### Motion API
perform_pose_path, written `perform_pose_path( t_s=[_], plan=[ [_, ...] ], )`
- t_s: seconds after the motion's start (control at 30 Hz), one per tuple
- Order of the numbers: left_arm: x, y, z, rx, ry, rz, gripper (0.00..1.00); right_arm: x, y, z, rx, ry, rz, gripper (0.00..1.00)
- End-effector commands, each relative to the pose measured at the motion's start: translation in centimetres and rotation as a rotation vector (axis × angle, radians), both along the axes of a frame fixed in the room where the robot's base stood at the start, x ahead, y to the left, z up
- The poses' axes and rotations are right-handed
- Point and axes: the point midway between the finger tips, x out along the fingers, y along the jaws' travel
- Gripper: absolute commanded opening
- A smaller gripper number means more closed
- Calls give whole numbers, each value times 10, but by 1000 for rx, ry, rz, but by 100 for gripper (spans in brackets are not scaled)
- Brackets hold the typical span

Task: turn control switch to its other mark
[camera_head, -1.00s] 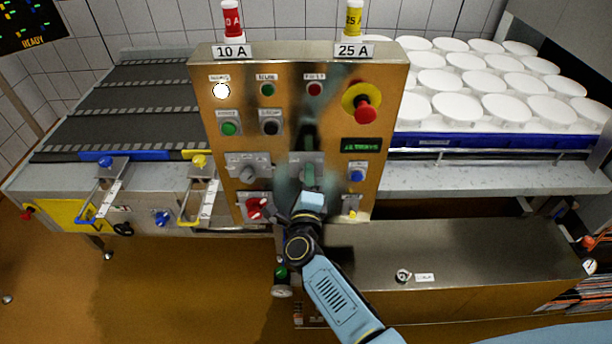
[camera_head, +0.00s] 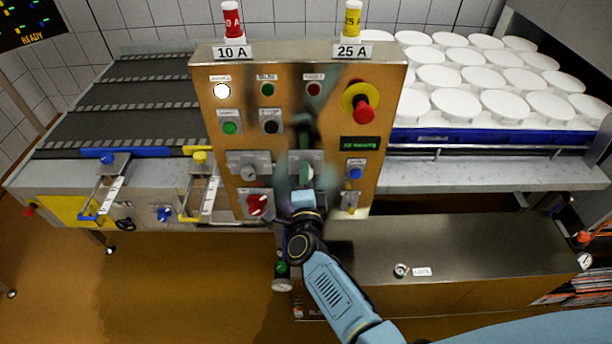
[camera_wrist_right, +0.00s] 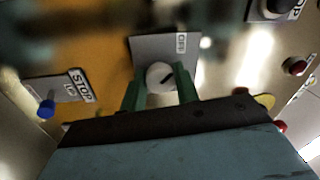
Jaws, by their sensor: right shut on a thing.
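The control switch (camera_wrist_right: 160,74) is a round pale knob with a dark pointer line, on a grey plate (camera_wrist_right: 150,46) with an "OFF" label, in the right wrist view. The pointer line slants. My right gripper's green fingers (camera_wrist_right: 160,92) stand on both sides of the knob and are shut on it. In the head view, my right gripper (camera_head: 305,174) is at the right-hand plate (camera_head: 294,159) of the panel's lower part and hides most of the switch. My left gripper is not in view.
The brass panel (camera_head: 338,100) also carries a grey rotary switch (camera_head: 250,174), a red switch (camera_head: 257,204), a red mushroom button (camera_head: 364,111), a blue button (camera_head: 355,173) and a lit green display (camera_head: 360,143). White moulds (camera_head: 436,76) stand behind at the right.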

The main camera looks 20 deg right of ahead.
Motion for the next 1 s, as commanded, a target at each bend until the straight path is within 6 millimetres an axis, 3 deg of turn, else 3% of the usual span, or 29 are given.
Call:
perform_pose_path(
  t_s=[0.23,0.27,0.4,0.77,1.0],
  plan=[
    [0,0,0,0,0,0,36,1,0,2,-4,-4,-1,8],
    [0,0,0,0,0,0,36,1,0,2,-4,-4,-1,32],
    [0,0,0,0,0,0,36,1,0,2,-3,-3,0,50],
    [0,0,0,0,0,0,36,-3,1,0,0,-1,0,51],
    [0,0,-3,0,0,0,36,-39,12,-4,2,2,1,51]
  ],
)
